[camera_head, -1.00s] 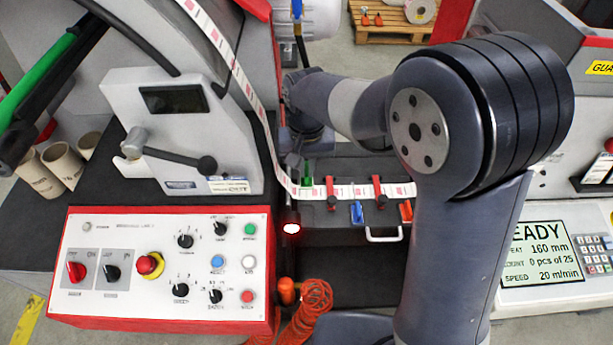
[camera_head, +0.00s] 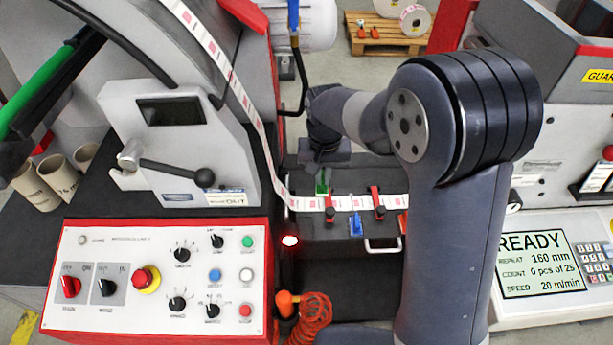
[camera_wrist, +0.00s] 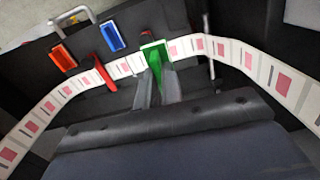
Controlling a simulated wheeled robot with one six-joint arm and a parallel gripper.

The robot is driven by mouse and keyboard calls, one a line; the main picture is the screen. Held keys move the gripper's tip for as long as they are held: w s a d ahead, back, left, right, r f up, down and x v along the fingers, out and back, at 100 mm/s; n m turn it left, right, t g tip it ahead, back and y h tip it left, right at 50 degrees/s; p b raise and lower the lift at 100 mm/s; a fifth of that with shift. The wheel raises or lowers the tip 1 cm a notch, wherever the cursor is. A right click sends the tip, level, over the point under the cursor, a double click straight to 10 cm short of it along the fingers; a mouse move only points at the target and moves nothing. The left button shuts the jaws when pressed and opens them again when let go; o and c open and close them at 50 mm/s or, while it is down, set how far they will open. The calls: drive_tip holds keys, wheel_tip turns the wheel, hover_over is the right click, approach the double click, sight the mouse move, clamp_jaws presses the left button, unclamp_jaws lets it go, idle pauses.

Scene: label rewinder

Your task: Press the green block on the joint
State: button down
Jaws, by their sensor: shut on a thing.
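My gripper (camera_wrist: 158,88) is shut on the green block (camera_wrist: 155,55), which sticks out beyond the fingertips. The green block (camera_head: 322,182) also shows in the head view, just behind the left red clamp (camera_head: 329,206), below my wrist. The white label strip with pink labels (camera_head: 300,204) runs across the dark table (camera_head: 312,232). In the wrist view the strip (camera_wrist: 232,54) passes close by the block; I cannot tell whether they touch. The joint in the strip is not clear to me.
A second red clamp (camera_head: 378,203) sits on the strip to the right. A blue block (camera_head: 356,225) and an orange block (camera_head: 403,221) lie in front of the strip. A metal handle (camera_head: 383,248) is at the table's front. The button panel (camera_head: 130,270) stands at left.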

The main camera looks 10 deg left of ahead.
approach(352, 203)
drive_tip(key=shift+f+m+b, duration=0.4)
drive_tip(key=shift+f+b, duration=0.8)
drive_tip(key=shift+b, duration=0.45)
drive_tip(key=shift+f, duration=0.25)
drive_tip(key=shift+f+b, duration=0.75)
drive_tip(key=shift+s+f+b, duration=0.1)
drive_tip(key=shift+f+b, duration=0.5)
drive_tip(key=shift+f, duration=0.15)
idle(1.5)
drive_tip(key=shift+r, duration=0.1)
drive_tip(key=shift+r+p, duration=1.65)
drive_tip(key=shift+r, duration=0.8)
drive_tip(key=shift+r+p, duration=0.95)
drive_tip(key=shift+r, duration=0.55)
